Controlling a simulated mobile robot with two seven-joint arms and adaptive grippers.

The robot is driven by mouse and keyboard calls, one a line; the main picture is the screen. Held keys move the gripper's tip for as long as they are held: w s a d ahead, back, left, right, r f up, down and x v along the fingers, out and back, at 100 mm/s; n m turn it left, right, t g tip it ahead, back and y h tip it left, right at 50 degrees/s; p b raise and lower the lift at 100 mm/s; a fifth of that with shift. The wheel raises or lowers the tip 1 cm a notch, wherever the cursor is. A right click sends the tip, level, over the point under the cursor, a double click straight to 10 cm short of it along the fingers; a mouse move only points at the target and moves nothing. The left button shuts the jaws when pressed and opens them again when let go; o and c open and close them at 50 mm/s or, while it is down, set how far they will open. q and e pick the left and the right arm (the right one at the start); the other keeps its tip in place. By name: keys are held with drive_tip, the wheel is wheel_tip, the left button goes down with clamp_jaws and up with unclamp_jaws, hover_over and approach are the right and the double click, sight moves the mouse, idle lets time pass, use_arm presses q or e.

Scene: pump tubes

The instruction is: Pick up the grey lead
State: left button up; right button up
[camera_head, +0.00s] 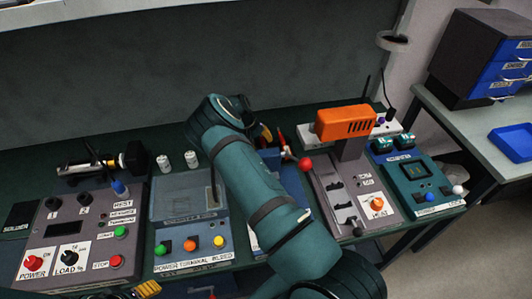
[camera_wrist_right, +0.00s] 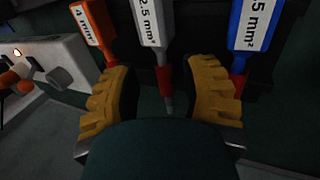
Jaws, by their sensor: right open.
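In the right wrist view the grey lead (camera_wrist_right: 152,22) has a grey tag marked 2.5 mm² and a red sleeve with a thin grey end below. My right gripper (camera_wrist_right: 162,78) is open, with one yellow finger on each side of the red sleeve and gaps between. An orange lead (camera_wrist_right: 92,28) marked 4 mm² is beside the left finger, and a blue lead (camera_wrist_right: 254,28) is beside the right finger. In the head view my right arm hides most of this spot.
A load panel (camera_head: 75,230) and a power terminal box (camera_head: 190,215) stand left of my right arm. An orange tool on a heating station (camera_head: 345,122) and a teal unit (camera_head: 415,178) stand right. A red ball (camera_head: 305,164) is close to the arm. The wall is behind.

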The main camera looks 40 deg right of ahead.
sight(264, 145)
drive_tip(key=shift+x, duration=1.95)
drive_tip(key=shift+a, duration=0.1)
drive_tip(key=shift+c, duration=0.3)
drive_tip(key=shift+s, duration=0.1)
clamp_jaws()
